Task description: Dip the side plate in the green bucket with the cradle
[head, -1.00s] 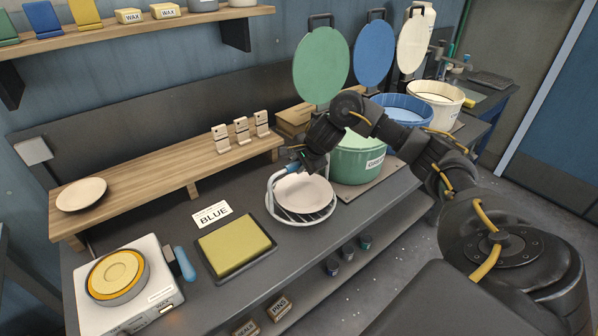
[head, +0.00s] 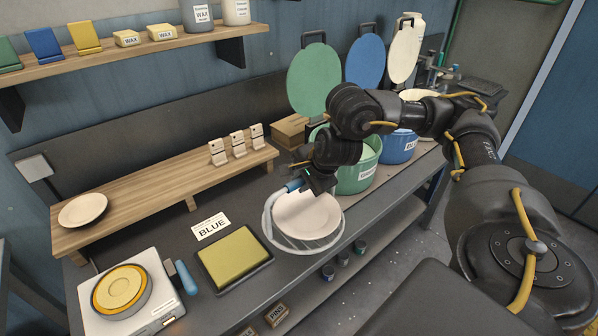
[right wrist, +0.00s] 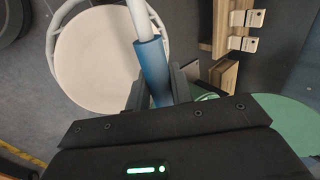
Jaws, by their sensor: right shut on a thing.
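The wire cradle (head: 268,228) has a blue handle grip (head: 293,186), and my right gripper (head: 312,180) is shut on that grip. A pale round plate (head: 308,214) lies in the cradle's ring, near the front of the bench; whether the ring is clear of the bench top is hard to tell. In the right wrist view, the jaws (right wrist: 160,88) close around the blue grip (right wrist: 151,70), with the pale plate (right wrist: 95,60) beyond. The green bucket (head: 358,180) stands open just right of the cradle, partly hidden by my right arm. My left gripper is out of view.
A green disc lid (head: 314,85) stands upright behind the green bucket. The blue bucket (head: 399,147) is farther right. A second plate (head: 83,210) lies on the wooden riser (head: 140,208). A yellow pad (head: 234,256) and a wax heater (head: 128,290) are to the left.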

